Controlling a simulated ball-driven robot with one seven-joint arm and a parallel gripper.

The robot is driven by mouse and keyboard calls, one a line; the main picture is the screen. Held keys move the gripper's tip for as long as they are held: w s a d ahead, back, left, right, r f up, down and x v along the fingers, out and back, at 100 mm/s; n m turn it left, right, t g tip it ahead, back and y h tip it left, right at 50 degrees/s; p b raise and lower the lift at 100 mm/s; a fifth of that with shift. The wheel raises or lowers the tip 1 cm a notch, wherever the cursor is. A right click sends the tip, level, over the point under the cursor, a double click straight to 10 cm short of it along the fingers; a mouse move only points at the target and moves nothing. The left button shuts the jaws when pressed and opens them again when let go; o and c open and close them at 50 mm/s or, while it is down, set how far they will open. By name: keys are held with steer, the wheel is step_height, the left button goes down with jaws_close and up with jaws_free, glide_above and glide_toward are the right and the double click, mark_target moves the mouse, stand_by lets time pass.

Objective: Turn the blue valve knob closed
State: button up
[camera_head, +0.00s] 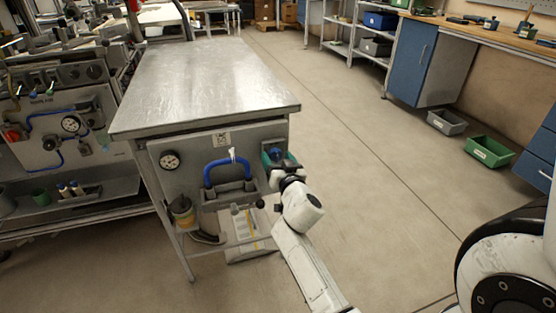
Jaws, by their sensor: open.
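A small blue knob (274,153), which looks like the valve knob, sits at the right end of the grey front panel (185,150) under the metal bench top. A green part shows around it. My gripper (284,164), dark at the end of my white arm, is right at the knob and partly covers its lower right side. The gripper is open. I cannot tell from this view whether its fingers touch the knob or straddle it. The knob's turn position is too small to read.
A blue arched pipe (222,165) and a pressure gauge (169,160) are left of the knob. The metal bench top (205,80) overhangs the panel. A cluttered machine (65,130) stands at left. Green (489,151) and grey (446,122) bins lie on the floor at right. The middle floor is clear.

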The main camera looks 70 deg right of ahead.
steer(key=c, duration=1.1)
steer(key=shift+o, duration=0.2)
steer(key=shift+n, duration=0.3)
steer(key=n, duration=0.8)
steer(key=shift+n, duration=0.4)
steer(key=n, duration=0.4)
steer(key=shift+n, duration=0.3)
steer(key=shift+n+p, duration=0.3)
steer(key=shift+n, duration=1.7)
steer(key=shift+a, duration=0.1)
